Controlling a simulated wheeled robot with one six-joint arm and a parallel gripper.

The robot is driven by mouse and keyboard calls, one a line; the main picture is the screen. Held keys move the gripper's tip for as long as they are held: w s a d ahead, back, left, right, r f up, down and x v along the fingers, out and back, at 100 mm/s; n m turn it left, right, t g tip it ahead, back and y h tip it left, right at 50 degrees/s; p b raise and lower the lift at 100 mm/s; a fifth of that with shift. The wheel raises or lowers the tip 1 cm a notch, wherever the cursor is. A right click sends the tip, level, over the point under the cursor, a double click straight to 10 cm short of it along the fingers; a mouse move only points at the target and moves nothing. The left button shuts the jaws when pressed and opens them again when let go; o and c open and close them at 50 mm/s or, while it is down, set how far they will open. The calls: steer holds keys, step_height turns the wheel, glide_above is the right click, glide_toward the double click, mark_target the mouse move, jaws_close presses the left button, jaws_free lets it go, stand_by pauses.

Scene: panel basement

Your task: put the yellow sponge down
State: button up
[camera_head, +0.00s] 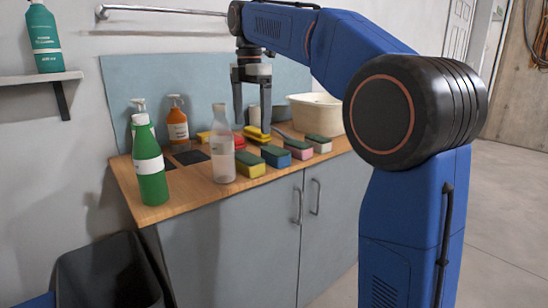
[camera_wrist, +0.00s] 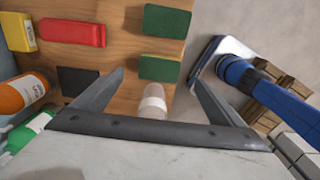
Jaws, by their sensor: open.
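The yellow sponge (camera_head: 251,167), with a green top, rests on the wooden counter (camera_head: 176,188) near its front edge. In the wrist view, its green top (camera_wrist: 160,68) shows between and below my fingertips, with a thin yellow edge. My gripper (camera_head: 252,124) is open and points down above the counter; it also shows open in the wrist view (camera_wrist: 158,78). Nothing is held between its fingers. The sponge is apart from the fingers.
A clear bottle (camera_head: 222,145) stands beside the sponge on the left. Blue (camera_head: 275,156), pink (camera_head: 299,149) and white (camera_head: 319,143) sponges line up to its right. A green bottle (camera_head: 151,172) stands at the left front, an orange bottle (camera_head: 177,126) behind. A cream tub (camera_head: 318,114) stands behind.

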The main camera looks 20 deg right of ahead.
steer(key=s+d+f+m+t, duration=0.1)
steer(key=s+d+f+m, duration=0.1)
steer(key=s+f+m, duration=0.55)
steer(key=s+d+f+m+t, duration=0.1)
steer(key=s+d+f+m, duration=0.2)
steer(key=s, duration=0.8)
steer(key=s+d+f+m+t, duration=0.1)
steer(key=s+f+m+t, duration=0.1)
steer(key=s+f+m, duration=0.9)
steer(key=s+f, duration=0.4)
steer(key=f, duration=0.4)
steer(key=shift+s+f+t, duration=0.15)
steer(key=shift+f+t, duration=0.15)
steer(key=shift+t, duration=0.1)
steer(key=shift+o, duration=0.5)
steer(key=shift+d, duration=0.1)
